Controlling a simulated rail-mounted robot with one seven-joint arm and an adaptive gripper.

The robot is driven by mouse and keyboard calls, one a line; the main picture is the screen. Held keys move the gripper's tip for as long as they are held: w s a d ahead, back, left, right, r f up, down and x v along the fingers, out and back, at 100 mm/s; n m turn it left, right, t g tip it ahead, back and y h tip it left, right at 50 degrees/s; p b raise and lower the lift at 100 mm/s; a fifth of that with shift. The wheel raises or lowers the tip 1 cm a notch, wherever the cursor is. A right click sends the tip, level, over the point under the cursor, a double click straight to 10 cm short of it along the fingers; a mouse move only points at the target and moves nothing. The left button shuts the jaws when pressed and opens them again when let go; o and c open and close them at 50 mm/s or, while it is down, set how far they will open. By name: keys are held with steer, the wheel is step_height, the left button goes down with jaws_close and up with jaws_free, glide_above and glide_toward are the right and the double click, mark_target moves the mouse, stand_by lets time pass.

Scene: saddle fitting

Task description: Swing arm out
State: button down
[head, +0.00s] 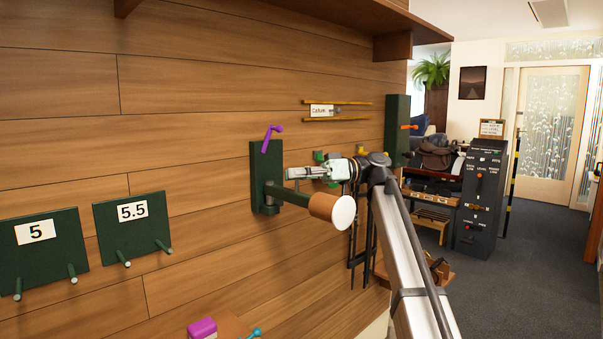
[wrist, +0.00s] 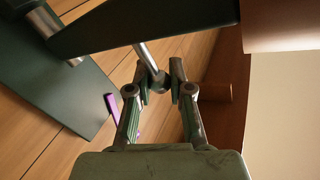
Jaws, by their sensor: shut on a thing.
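The dark green swing arm (head: 293,196) extends from a green wall plate (head: 263,165) in the head view. Its outer end carries a tan cylinder (head: 323,206) with a white face, standing out from the wall. In the wrist view the arm (wrist: 150,22) crosses the top, and a silver rod (wrist: 148,58) runs from it down between my fingers. My gripper (wrist: 163,76) is shut on this rod; the exact contact is small and partly hidden by the fingers. In the head view my gripper (head: 290,173) is beside the plate, just above the arm.
A purple lever (head: 270,138) sits at the wall plate's top. Green peg plates marked 5 (head: 38,240) and 5.5 (head: 133,227) are on the wall at left. Another green wall plate (head: 397,125) with an orange lever is behind. Open floor (head: 520,270) lies at right.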

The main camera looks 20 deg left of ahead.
stand_by(0.4)
steer(key=c, duration=1)
jaws_free()
steer(key=shift+c, duration=0.2)
steer(key=v, duration=1.2)
steer(key=shift+w+a, duration=0.1)
steer(key=shift+w, duration=0.05)
